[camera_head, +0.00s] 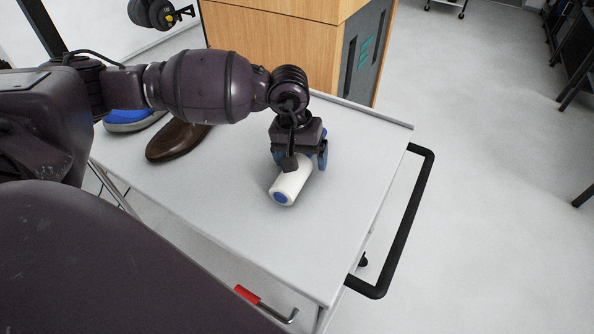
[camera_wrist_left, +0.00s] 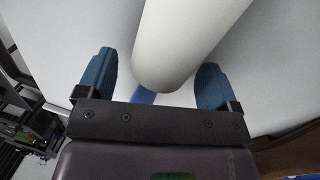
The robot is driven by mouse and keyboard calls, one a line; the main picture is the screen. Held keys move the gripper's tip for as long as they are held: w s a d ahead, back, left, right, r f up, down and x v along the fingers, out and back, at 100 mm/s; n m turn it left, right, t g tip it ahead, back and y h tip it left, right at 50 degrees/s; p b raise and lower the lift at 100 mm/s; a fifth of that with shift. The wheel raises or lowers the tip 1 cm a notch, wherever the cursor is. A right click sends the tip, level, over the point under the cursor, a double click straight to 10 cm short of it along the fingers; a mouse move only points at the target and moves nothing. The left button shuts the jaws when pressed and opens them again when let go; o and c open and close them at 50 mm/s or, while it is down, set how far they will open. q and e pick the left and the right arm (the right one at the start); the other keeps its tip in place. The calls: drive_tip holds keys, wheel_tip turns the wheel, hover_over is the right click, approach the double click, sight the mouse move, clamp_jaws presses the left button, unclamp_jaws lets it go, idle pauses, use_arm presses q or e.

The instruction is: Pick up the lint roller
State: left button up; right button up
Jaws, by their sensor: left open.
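The lint roller (camera_head: 288,187) lies on the grey cart top (camera_head: 230,215), a white cylinder with a blue end facing the camera. In the left wrist view the white roller (camera_wrist_left: 183,40) fills the upper middle, with a bit of blue (camera_wrist_left: 143,97) at its lower end. My left gripper (camera_head: 300,160) is right over the roller's far part, pointing down. Its blue fingers are open, one on each side of the roller, also in the left wrist view (camera_wrist_left: 157,88). I cannot tell whether they touch it. My right gripper is not in view.
A brown shoe (camera_head: 178,141) and a blue shoe (camera_head: 133,121) lie on the cart left of the roller. A black handle (camera_head: 405,225) runs along the cart's right side. A wooden cabinet (camera_head: 275,40) stands behind. A red-handled tool (camera_head: 247,295) is at the near edge.

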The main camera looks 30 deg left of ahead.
use_arm(q)
drive_tip(key=c, duration=1)
drive_tip(key=shift+c, duration=0.2)
drive_tip(key=shift+r, duration=0.1)
drive_tip(key=shift+r, duration=0.55)
wheel_tip(320, 180, up, 19)
drive_tip(key=p, duration=0.2)
drive_tip(key=shift+f, duration=0.1)
